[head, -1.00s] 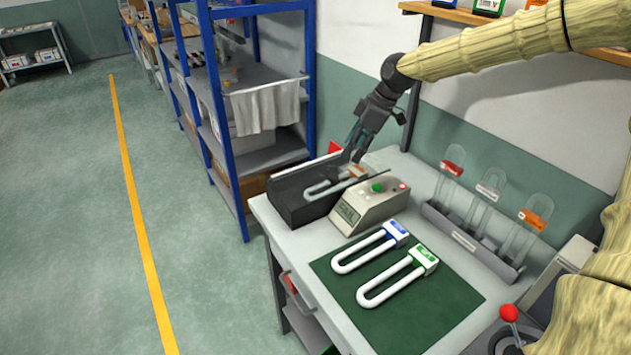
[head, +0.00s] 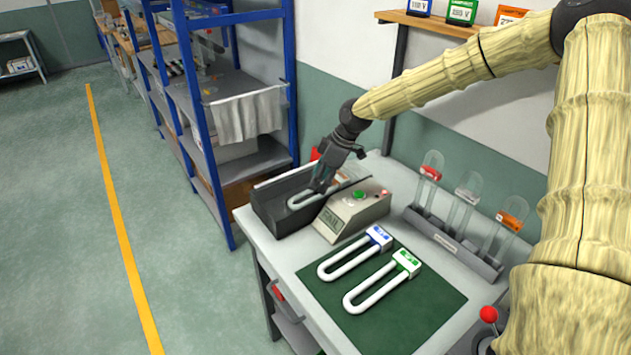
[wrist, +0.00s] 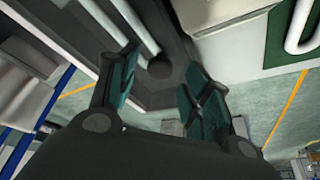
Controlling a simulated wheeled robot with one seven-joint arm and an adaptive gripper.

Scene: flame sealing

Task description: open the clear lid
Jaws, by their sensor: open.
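A dark open-topped box (head: 275,217) stands at the table's back left corner with a white U-shaped tube (head: 300,202) in it. The clear lid is hard to make out; I cannot tell its outline or angle. My gripper (head: 321,187) points down over the box's right part, with its fingers apart. In the wrist view my gripper (wrist: 160,78) shows two green-padded fingers spread with nothing clasped between them. A small dark round piece (wrist: 160,66) lies between the tips; I cannot tell whether it is a lid knob. The white tube (wrist: 100,25) shows beyond the fingers.
A grey device (head: 352,211) with a green button stands right of the box. Two white U-shaped locks or tubes (head: 355,255) lie on a green mat (head: 420,290) in front. A rack (head: 455,245) with clear loops stands at right. A blue shelf (head: 195,110) is behind left.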

